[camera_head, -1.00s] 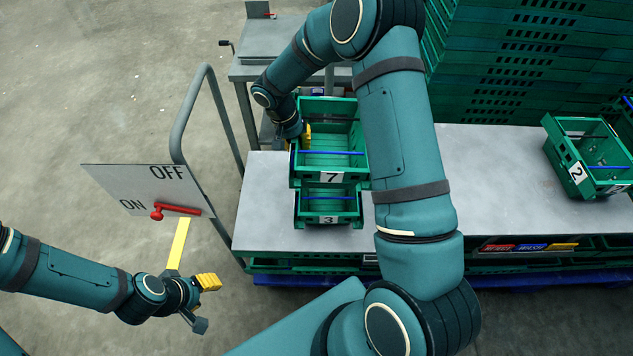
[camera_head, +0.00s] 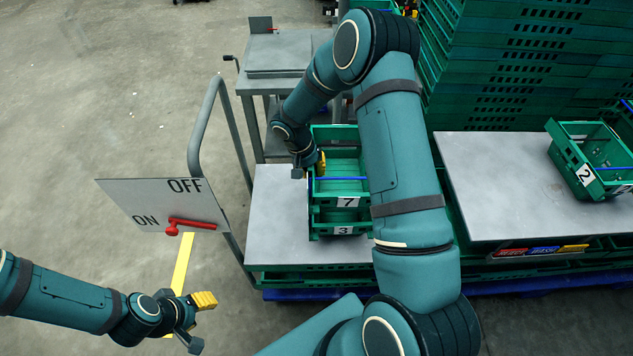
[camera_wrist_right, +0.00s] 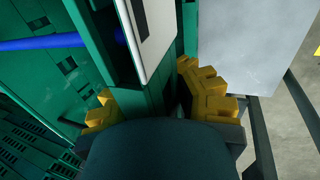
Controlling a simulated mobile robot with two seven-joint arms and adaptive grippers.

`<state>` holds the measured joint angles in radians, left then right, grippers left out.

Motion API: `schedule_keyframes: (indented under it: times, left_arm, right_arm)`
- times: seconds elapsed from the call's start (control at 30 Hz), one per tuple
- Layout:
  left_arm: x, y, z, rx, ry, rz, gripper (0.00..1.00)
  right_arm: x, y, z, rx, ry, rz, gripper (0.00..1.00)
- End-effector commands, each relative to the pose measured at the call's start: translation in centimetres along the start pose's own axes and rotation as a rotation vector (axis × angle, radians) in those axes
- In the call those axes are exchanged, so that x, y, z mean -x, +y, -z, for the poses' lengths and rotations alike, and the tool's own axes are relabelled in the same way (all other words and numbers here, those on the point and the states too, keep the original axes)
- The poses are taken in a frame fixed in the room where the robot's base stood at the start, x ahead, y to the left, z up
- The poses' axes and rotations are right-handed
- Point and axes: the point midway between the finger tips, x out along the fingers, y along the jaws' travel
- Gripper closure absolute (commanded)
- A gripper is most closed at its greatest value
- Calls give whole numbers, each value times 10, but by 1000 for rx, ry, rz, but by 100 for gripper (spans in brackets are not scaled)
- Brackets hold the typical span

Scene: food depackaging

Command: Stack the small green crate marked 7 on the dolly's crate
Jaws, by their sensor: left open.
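The small green crate marked 7 (camera_head: 348,202) is upright in the head view, with its right side hidden behind my right arm. It overlaps the green crate marked 3 (camera_head: 343,230) from above. I cannot tell whether the two touch. My right gripper (camera_head: 320,164) is at crate 7's left wall. In the right wrist view its yellow fingers (camera_wrist_right: 158,100) lie on both sides of a green wall, shut on it. Crate 7's white label (camera_wrist_right: 150,28) shows there too. My left gripper (camera_head: 198,318) is open and empty at the lower left.
Crate 3 stands on a grey surface (camera_head: 280,215). A sign marked ON and OFF (camera_head: 130,200) with a red lever (camera_head: 190,224) and a grey rail (camera_head: 199,130) stand left. A crate marked 2 (camera_head: 585,176) is at the right. Tall green crate stacks (camera_head: 520,70) stand behind.

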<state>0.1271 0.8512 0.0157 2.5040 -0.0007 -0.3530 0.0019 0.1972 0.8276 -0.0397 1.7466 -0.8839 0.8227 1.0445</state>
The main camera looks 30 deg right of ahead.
Motion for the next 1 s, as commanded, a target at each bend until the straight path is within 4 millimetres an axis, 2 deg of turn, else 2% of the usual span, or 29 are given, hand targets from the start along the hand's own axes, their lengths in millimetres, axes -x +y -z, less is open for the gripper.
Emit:
schedule_keyframes:
  times: [0.17,0.4,0.6,0.7,0.73,1.0]
  left_arm:
    - [-2,-1,0,0,1,0,53]
    - [-8,-3,1,0,5,0,53]
    - [-8,-3,1,0,5,0,53]
    - [-8,-3,1,0,5,0,53]
    - [-8,-3,1,0,5,0,53]
    - [-8,-3,1,0,5,0,53]
  right_arm:
    - [-10,-4,1,0,1,1,100]
    - [-38,-12,1,0,1,0,100]
    - [-40,-13,1,0,2,2,100]
    - [-40,-13,0,0,1,2,63]
    - [-40,-13,0,0,1,2,60]
    - [-39,-13,0,0,1,1,60]
